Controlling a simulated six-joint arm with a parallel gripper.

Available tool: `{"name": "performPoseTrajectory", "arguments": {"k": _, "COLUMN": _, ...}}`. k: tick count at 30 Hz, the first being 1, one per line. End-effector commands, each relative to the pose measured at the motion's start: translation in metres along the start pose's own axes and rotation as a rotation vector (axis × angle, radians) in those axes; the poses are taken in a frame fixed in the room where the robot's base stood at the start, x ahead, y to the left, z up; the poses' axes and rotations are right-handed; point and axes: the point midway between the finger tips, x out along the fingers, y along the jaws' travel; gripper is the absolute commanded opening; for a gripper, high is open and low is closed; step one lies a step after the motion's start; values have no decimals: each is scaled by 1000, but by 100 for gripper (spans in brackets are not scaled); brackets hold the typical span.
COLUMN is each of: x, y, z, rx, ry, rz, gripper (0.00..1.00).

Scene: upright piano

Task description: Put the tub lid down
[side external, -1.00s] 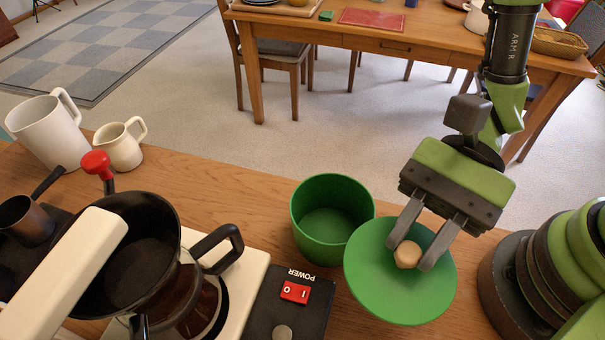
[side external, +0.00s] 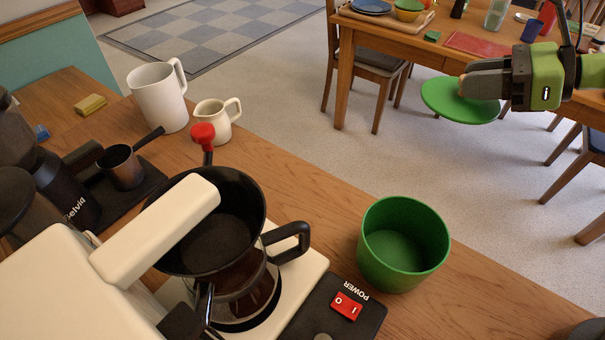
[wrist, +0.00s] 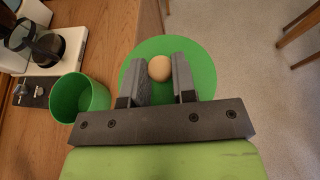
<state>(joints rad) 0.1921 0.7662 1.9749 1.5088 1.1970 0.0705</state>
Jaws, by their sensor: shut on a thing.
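The tub lid (side external: 452,103) is a round green disc with a pale round knob. My gripper (side external: 464,88) is shut on the knob and holds the lid up in the air at the upper right of the side external view. In the wrist view the knob (wrist: 160,68) sits between my two fingers, with the lid (wrist: 203,62) spread beneath them. The green tub (side external: 404,243) stands uncovered and empty on the wooden counter; it also shows at the left of the wrist view (wrist: 80,97). The lid is beyond the counter's edge, over the floor.
A coffee maker (side external: 215,240) with a red power switch (side external: 346,305) stands left of the tub. A white mug (side external: 158,98) and a cream jug (side external: 215,120) are farther back. Bare counter (side external: 490,290) lies right of the tub. A dining table (side external: 400,45) stands behind.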

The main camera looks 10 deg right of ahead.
Motion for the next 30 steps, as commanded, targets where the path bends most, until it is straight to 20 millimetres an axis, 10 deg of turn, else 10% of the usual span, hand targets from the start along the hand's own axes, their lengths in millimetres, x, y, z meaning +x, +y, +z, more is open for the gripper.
{"name": "performPoseTrajectory", "arguments": {"k": 8, "x": 94, "y": 19, "z": 22, "rx": -1, "ry": -11, "rz": -24, "gripper": 0}}
{"name": "performPoseTrajectory", "arguments": {"k": 15, "x": 188, "y": 85, "z": 41, "rx": 16, "ry": -20, "rz": -42, "gripper": 0}}
{"name": "performPoseTrajectory", "arguments": {"k": 22, "x": 225, "y": 134, "z": 44, "rx": 36, "ry": -12, "rz": -44, "gripper": 0}}
{"name": "performPoseTrajectory", "arguments": {"k": 30, "x": 246, "y": 143, "z": 7, "rx": 43, "ry": -6, "rz": -46, "gripper": 0}}
